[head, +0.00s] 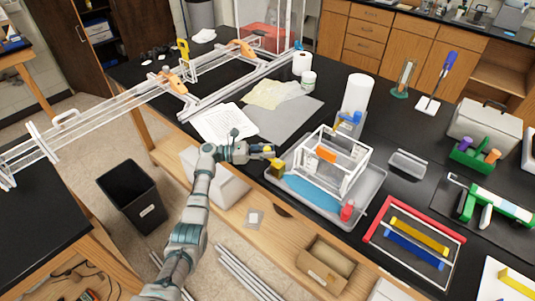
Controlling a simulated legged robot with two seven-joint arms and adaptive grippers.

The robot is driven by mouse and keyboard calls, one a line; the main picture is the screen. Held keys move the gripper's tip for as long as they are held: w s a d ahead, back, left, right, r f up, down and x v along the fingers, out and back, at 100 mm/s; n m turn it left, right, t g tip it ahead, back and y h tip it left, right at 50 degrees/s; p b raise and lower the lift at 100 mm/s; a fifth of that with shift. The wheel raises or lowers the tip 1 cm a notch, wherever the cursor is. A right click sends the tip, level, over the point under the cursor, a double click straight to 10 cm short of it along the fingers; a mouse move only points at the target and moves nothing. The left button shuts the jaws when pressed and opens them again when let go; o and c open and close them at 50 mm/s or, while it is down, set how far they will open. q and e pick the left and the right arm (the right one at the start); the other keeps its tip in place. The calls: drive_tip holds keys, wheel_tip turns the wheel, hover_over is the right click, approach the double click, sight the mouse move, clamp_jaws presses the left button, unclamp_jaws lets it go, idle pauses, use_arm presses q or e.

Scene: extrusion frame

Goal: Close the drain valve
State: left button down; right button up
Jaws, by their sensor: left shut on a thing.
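A clear tank in a white extrusion frame (338,148) stands in a shallow grey tray (372,199) on the black bench. Blue liquid or a blue sheet covers part of the tray floor. A small yellow valve part (277,167) sits at the tray's left edge, by the tank's left side. My left gripper (268,150) reaches in from the left, just above and left of this part. It is shut on a small yellow piece, which looks like the valve's handle. The handle's exact angle is too small to tell. My right gripper is not in view.
A white paper roll (355,93) stands behind the tank. Papers (224,122) lie left of the tank.

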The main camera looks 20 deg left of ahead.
use_arm(q)
drive_tip(key=shift+f, duration=0.1)
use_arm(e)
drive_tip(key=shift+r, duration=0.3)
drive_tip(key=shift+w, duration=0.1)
use_arm(q)
drive_tip(key=c, duration=0.9)
unclamp_jaws()
drive_tip(key=shift+w, duration=0.15)
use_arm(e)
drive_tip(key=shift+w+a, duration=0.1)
use_arm(q)
drive_tip(key=shift+a, duration=0.15)
drive_tip(key=shift+s+a, duration=0.25)
drive_tip(key=shift+a, duration=0.1)
drive_tip(key=v, duration=1.1)
